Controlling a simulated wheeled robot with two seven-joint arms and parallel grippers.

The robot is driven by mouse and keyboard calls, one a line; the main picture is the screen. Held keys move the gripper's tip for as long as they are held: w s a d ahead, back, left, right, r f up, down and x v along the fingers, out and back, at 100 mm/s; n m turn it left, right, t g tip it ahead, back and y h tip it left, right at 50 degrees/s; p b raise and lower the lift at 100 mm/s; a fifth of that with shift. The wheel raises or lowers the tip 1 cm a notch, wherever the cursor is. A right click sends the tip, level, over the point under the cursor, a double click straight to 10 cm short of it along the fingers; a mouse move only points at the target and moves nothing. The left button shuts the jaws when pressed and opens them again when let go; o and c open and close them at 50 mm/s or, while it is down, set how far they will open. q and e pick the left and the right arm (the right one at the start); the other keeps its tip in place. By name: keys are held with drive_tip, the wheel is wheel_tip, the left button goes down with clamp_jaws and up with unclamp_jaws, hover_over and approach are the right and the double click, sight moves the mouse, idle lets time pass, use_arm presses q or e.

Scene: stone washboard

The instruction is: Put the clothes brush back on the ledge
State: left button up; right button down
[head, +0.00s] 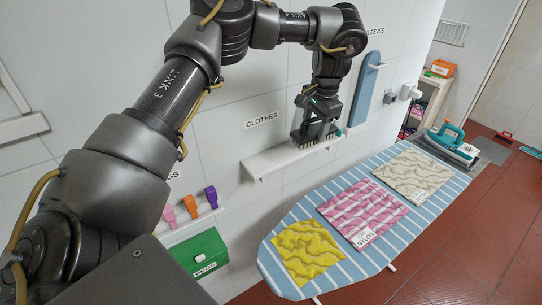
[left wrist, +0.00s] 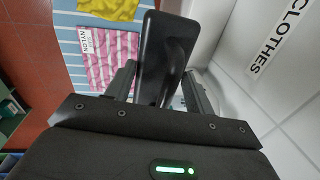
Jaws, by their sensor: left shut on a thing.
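The clothes brush (head: 312,137) has a dark body with bristles pointing down. My left gripper (head: 318,108) is shut on it. In the left wrist view the black brush (left wrist: 160,55) stands between the two fingers of my left gripper (left wrist: 158,88). The white ledge (head: 268,160) is fixed to the tiled wall under the CLOTHES label (head: 262,120). The brush is at the right part of the ledge, with the bristles at or just above its top. I cannot tell whether they touch. My right gripper is in neither view.
A striped ironing board (head: 283,272) with yellow, pink and beige cloths stands in front of the wall. A teal iron (head: 446,136) is at its far end. A blue sleeve board (head: 364,90) hangs right of the brush. A green box (head: 203,252) and colored pegs (head: 190,206) are lower left.

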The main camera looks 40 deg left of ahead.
use_arm(q)
drive_tip(key=shift+a+r+n, duration=0.1)
drive_tip(key=shift+r+n, duration=0.05)
drive_tip(key=shift+n, duration=0.25)
drive_tip(key=shift+a, duration=0.25)
drive_tip(key=a+f+p, duration=0.1)
drive_tip(key=a+f, duration=0.2)
drive_tip(key=a, duration=0.1)
drive_tip(key=s+a+f+p, duration=0.1)
drive_tip(key=a+f+p, duration=0.1)
drive_tip(key=a+f, duration=0.1)
drive_tip(key=s+a+f+p, duration=0.1)
drive_tip(key=a+f, duration=0.1)
drive_tip(key=a, duration=0.3)
drive_tip(key=shift+s+a+f, duration=0.1)
drive_tip(key=shift+a+f, duration=0.05)
drive_tip(key=shift+f, duration=0.25)
drive_tip(key=shift+a+f, duration=0.2)
drive_tip(key=shift+f, duration=0.1)
drive_tip(key=f, duration=0.1)
drive_tip(key=f+p, duration=0.1)
drive_tip(key=shift+s+a+f, duration=0.15)
drive_tip(key=shift+a+f, duration=0.15)
drive_tip(key=shift+f, duration=0.55)
